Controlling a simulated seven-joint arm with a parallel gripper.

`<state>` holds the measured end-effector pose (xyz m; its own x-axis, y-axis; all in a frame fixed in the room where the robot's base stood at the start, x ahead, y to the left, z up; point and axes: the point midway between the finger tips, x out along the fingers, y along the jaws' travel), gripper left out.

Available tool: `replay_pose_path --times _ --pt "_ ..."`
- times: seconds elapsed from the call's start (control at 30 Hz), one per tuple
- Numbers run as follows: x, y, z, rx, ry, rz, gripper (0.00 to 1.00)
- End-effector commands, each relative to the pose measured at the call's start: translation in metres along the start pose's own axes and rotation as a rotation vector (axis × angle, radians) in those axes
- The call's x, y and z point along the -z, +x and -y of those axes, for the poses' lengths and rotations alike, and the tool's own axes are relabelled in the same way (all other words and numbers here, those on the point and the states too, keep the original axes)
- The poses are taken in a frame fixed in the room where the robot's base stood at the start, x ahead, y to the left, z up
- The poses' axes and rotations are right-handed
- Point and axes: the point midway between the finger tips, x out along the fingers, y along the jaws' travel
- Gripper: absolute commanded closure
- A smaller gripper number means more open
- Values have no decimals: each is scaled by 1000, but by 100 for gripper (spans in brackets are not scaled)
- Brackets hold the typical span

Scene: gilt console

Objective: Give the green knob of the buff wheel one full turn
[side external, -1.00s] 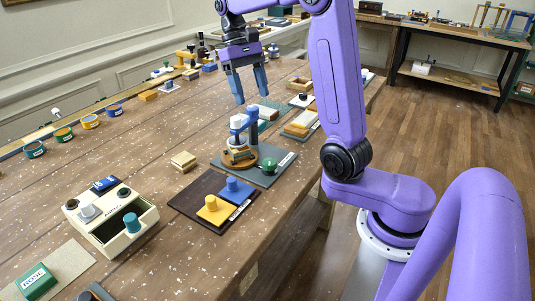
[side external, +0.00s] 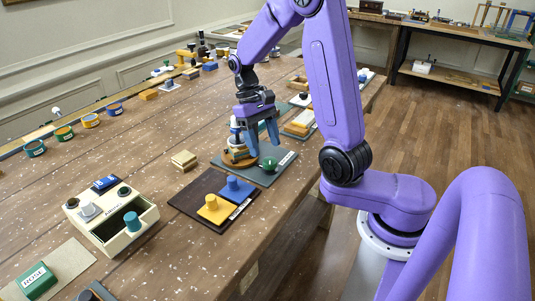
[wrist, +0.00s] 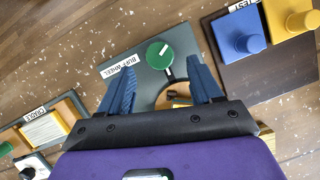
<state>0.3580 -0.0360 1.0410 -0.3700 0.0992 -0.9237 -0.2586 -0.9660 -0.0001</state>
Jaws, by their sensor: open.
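The green knob (side external: 270,164) of the buff wheel stands on a grey-green base plate (side external: 284,158) at the near side of the table. In the wrist view the knob (wrist: 160,54) is round with a white mark on top, beside a label reading BUFF WHEEL (wrist: 119,66). The wooden wheel part (side external: 240,158) stands left of the knob, partly hidden by my gripper. My gripper (side external: 263,151) is open and empty, pointing down just above and beside the knob. In the wrist view the knob lies between and beyond the fingertips (wrist: 161,84), apart from both.
A dark board with a yellow block (side external: 215,209) and a blue block (side external: 236,190) lies in front. Wooden blocks (side external: 184,160) lie to the left. A plate with wooden blocks (side external: 300,122) lies behind.

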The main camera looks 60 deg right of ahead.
Motion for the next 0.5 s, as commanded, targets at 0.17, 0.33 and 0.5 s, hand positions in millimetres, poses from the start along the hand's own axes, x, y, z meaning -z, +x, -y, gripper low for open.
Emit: replay_pose_path --times 0.17,0.33,0.5 --pt "0 25 0 0 1 3 36" --pt "0 36 0 0 0 1 36" --pt "0 39 0 0 1 -1 36"
